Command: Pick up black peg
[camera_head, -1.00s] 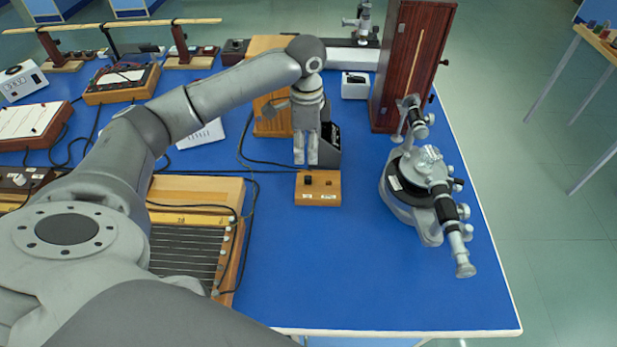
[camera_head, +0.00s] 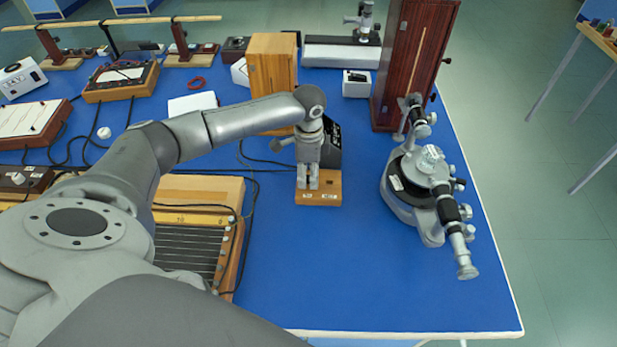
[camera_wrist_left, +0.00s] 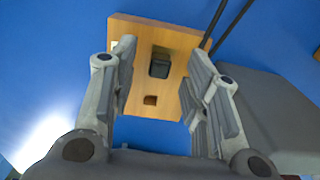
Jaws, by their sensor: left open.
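In the head view the block (camera_head: 331,190) sits on the blue bench, and my gripper hides the peg. My left gripper (camera_head: 307,185) points down over the block, open and empty. In the left wrist view its fingers (camera_wrist_left: 161,55) show on either side of the peg, apart from it. Whether the fingertips are down at the peg's height I cannot tell. My right gripper is not in view.
A black device (camera_head: 331,145) stands right behind the block. A spectrometer (camera_head: 424,190) stands to the right, with a tall dark wooden box (camera_head: 412,70) behind it. A wired board (camera_head: 190,243) lies at left. The bench front is clear.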

